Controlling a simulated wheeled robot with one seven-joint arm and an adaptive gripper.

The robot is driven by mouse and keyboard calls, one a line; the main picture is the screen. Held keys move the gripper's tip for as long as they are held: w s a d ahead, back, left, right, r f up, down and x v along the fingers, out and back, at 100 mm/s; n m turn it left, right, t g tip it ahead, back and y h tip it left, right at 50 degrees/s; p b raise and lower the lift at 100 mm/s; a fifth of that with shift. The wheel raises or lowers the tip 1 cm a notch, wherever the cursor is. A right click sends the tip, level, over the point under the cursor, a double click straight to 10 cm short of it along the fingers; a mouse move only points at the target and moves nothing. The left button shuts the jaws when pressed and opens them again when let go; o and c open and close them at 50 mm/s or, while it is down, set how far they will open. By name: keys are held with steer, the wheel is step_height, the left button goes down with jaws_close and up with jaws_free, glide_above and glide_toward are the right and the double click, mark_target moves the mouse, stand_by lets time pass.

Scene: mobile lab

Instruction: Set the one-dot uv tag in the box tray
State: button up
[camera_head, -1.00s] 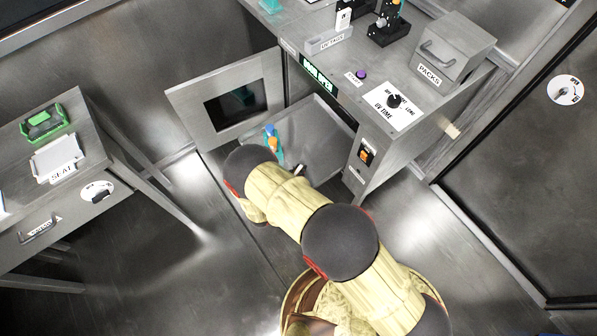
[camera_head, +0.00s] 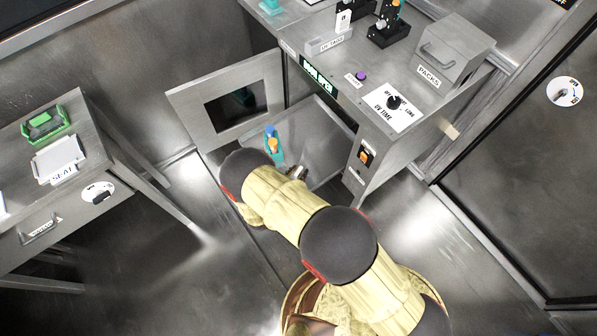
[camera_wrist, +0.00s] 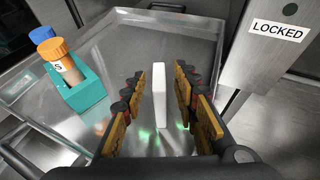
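A plain white slab (camera_wrist: 159,95), which looks like a uv tag, is over the box tray (camera_wrist: 115,50) in the wrist view. No dots show on it. My gripper (camera_wrist: 158,92) has its two fingers spread either side of the slab, with a gap on each side. I cannot tell whether the slab touches the tray floor. In the head view the box tray (camera_head: 325,150) is pulled out under the counter. My arm hides its near part, the slab and most of my gripper.
A teal rack (camera_wrist: 88,92) with an orange-capped bottle (camera_wrist: 62,60) and a blue-capped one (camera_wrist: 41,35) stands on the tray's left. The box door (camera_head: 188,103) is open at left. A post labelled LOCKED (camera_wrist: 275,32) stands right. A UV TAGS holder (camera_head: 325,44) sits on the counter.

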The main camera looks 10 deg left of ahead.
steer(key=p+v, duration=0.3)
steer(key=v, duration=0.8)
steer(key=w+d+r+m+g+h, duration=0.2)
steer(key=w+d+r+m, duration=0.2)
steer(key=r, duration=0.5)
steer(key=w+d+r+m+g+h, duration=0.25)
steer(key=w+r+m, duration=0.2)
steer(key=r, duration=0.45)
steer(key=d+r+m+g, duration=0.4)
steer(key=d+r+m, duration=0.4)
steer(key=d+r, duration=0.5)
steer(key=s+d+r+m+g+y, duration=0.2)
steer(key=s+d+r+m+y, duration=0.3)
steer(key=d+r+m, duration=0.65)
steer(key=s+d+r+m+t+y, duration=0.3)
steer(key=s+d+r+m, duration=0.1)
steer(key=s+r, duration=0.9)
steer(key=shift+s+y, duration=0.3)
steer(key=shift+y, duration=0.05)
